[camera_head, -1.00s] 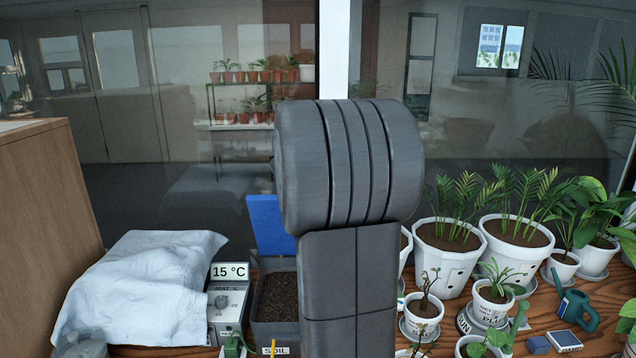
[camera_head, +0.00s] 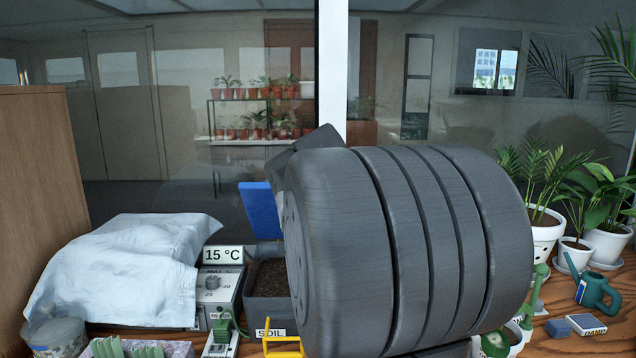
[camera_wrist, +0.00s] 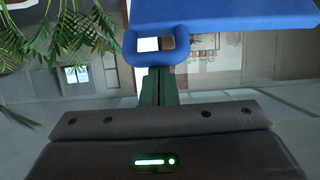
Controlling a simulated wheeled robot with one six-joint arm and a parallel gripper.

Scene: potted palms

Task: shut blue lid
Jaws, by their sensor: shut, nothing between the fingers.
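The blue lid (camera_head: 261,209) stands raised, slightly tilted, at the back of the grey soil bin (camera_head: 268,314). My arm hides its right part in the head view. In the wrist view the lid (camera_wrist: 225,14) fills the top, with its blue loop handle (camera_wrist: 130,48) hanging into the picture. My gripper (camera_wrist: 160,72) is shut and empty, its dark green fingers right at the handle's lower bar. I cannot tell whether they touch it. The gripper is hidden in the head view.
A thermostat box (camera_head: 222,285) stands left of the bin, beside a white cloth (camera_head: 130,265). A yellow handle (camera_head: 284,346) is in front of the bin. Potted palms (camera_head: 545,230) and a green watering can (camera_head: 597,291) are on the right. A window post rises behind.

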